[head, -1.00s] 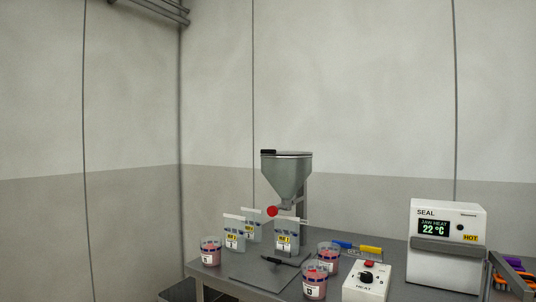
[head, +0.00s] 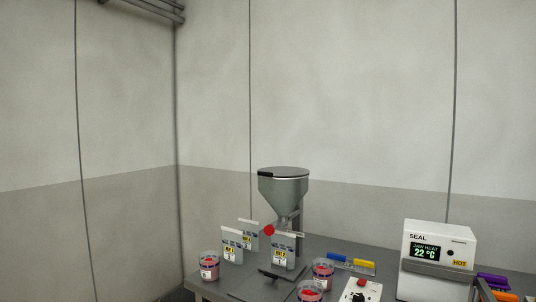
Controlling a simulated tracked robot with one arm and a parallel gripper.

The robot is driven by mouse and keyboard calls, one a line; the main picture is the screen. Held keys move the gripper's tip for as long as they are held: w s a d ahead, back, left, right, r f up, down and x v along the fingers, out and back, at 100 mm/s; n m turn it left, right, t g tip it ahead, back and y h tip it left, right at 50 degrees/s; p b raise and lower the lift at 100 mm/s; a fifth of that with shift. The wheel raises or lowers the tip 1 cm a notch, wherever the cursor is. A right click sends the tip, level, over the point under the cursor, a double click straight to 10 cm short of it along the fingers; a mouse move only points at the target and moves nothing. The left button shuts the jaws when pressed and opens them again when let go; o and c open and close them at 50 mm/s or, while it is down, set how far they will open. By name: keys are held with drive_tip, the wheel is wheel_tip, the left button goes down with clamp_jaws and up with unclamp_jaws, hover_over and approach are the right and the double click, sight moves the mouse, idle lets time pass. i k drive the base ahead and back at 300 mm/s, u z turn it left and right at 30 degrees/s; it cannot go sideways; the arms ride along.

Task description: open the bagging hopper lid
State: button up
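The bagging hopper (head: 283,188) is a grey metal funnel on a stand at the back of the table. Its lid (head: 286,172) is a dark flat disc lying across the top, and it looks shut. A black piece (head: 265,174), perhaps the handle, sits at the lid's left front edge. A red round knob (head: 269,230) shows below the funnel. My gripper is not in view.
Several labelled bags (head: 283,250) stand below the hopper, with cups of red stuff (head: 209,266) around them. A white sealer (head: 436,250) reading 22 °C and marked HOT stands at the right, near a heat control box (head: 361,291). The space above the hopper is clear.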

sight(277, 171)
drive_tip(key=u, duration=0.3)
drive_tip(key=i, duration=1.25)
drive_tip(key=u, duration=0.45)
drive_tip(key=i, duration=1)
drive_tip(key=z, duration=0.1)
